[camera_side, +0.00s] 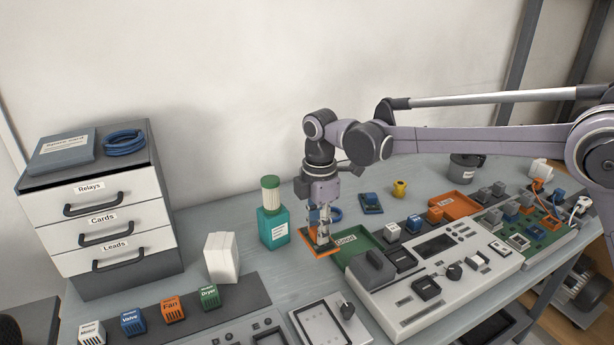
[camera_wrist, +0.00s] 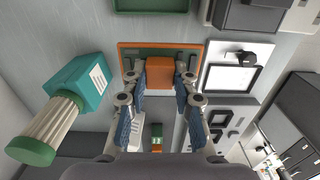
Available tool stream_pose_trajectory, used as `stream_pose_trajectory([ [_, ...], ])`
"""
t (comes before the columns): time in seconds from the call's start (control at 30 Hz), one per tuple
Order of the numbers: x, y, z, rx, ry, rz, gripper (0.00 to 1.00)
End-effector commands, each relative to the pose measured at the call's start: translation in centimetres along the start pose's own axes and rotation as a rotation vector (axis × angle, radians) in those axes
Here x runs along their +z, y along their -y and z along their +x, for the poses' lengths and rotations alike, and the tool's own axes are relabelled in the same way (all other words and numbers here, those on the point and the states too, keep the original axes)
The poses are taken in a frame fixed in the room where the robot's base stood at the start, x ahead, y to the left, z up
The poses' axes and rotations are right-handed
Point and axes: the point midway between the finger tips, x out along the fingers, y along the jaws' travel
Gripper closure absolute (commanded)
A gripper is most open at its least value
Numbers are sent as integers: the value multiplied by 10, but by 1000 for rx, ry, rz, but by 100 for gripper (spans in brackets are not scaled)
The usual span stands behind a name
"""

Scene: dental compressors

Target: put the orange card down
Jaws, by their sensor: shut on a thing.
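The orange card (camera_side: 327,253) is a flat plate with an orange rim, a dark green face and an orange block in its middle. It lies level at or just above the bench; I cannot tell whether it touches. My gripper (camera_side: 322,238) points down over it. In the wrist view, my gripper (camera_wrist: 160,74) has a finger on each side of the card's orange block (camera_wrist: 160,66) and is shut on it. The green tray (camera_side: 345,239) marked "Good" is just right of the card, and its edge shows in the wrist view (camera_wrist: 165,5).
A teal bottle (camera_side: 273,230) with a ribbed green-capped top stands left of the card. A grey test panel (camera_side: 440,270) lies to the right. An orange tray (camera_side: 462,204) is farther back. Bare bench (camera_side: 270,275) shows in front of the card.

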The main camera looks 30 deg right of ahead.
Motion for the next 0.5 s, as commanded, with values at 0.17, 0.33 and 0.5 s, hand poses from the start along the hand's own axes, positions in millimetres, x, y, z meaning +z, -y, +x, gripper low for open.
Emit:
stream_pose_trajectory([
  [0.17, 23, 1, -12, 0, 0, 101, 100],
  [0.33, 85, 10, -14, 0, 0, 408, 100],
  [0.5, 158, 35, -11, 0, 0, 808, 100],
])
